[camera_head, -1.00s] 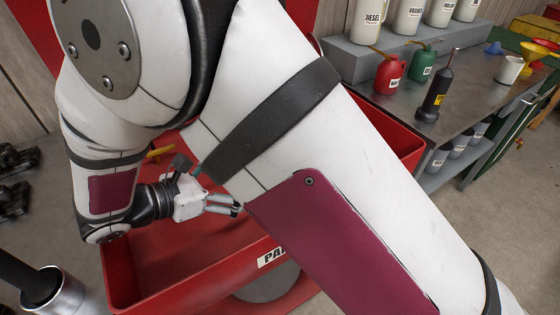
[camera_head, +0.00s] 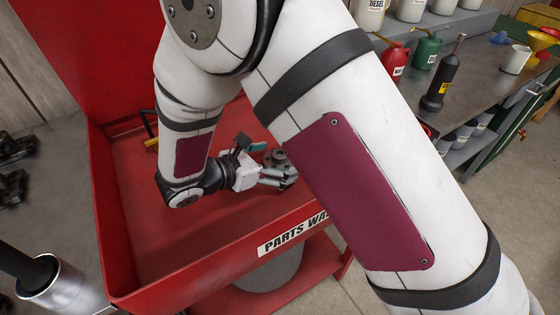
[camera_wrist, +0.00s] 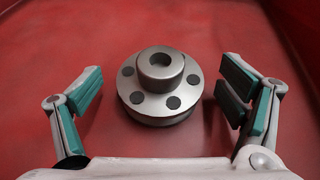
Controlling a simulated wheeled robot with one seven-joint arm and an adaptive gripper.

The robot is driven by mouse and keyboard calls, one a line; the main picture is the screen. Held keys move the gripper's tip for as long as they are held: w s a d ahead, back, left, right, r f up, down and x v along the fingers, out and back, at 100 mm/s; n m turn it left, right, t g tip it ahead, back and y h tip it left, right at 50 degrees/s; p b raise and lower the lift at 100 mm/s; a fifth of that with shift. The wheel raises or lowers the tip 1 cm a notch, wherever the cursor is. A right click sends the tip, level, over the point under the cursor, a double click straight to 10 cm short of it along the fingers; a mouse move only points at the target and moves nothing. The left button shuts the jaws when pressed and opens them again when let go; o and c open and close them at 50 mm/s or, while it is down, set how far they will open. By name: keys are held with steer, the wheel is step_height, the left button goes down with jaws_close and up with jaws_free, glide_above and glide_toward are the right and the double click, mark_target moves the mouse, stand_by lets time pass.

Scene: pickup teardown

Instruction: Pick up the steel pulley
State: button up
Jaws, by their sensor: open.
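The steel pulley (camera_wrist: 160,85) is a round grey metal disc with a raised, bored hub and several dark holes around its face. It lies hub up on the red floor of the parts washer (camera_head: 170,240). In the wrist view my gripper (camera_wrist: 160,100) is open, with one teal-and-dark finger on each side of the pulley and a gap on both sides. In the head view my gripper (camera_head: 277,172) is low inside the washer, and the pulley (camera_head: 278,160) shows partly behind its fingers. My arm hides much of the washer's right side.
The washer's red walls surround my gripper, with the labelled front rim (camera_head: 290,236) close by. A yellow-handled item (camera_head: 150,130) is at the washer's left. A metal workbench (camera_head: 478,85) with cans and a dark bottle (camera_head: 442,80) stands at the right.

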steer(key=shift+w+d, duration=0.1)
steer(key=c, duration=1.6)
